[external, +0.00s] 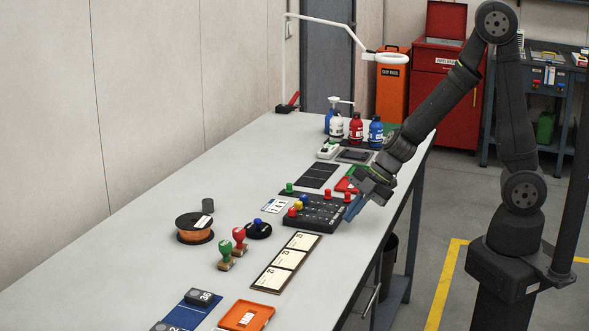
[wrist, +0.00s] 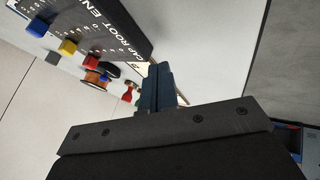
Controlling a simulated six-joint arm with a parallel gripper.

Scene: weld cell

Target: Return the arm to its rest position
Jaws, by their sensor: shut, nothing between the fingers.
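My gripper (external: 351,209) is low over the right edge of the long grey table (external: 130,283), beside the right end of a black board with coloured knobs (external: 318,222). In the wrist view my gripper's blue fingers (wrist: 158,88) are together with nothing between them. The same black board (wrist: 118,30) shows there at upper left, close to the fingers. I cannot tell whether the fingers touch it. My arm reaches in from its base on the right, bent at the elbow.
Red, white and blue bottles (external: 356,128) stand at the back. A wire spool (external: 194,228), red and green stamps (external: 239,238), a card strip (external: 286,262) and an orange tray (external: 262,313) lie nearer. A white lamp arm (external: 330,22) hangs over the far end. Space above the table's middle is clear.

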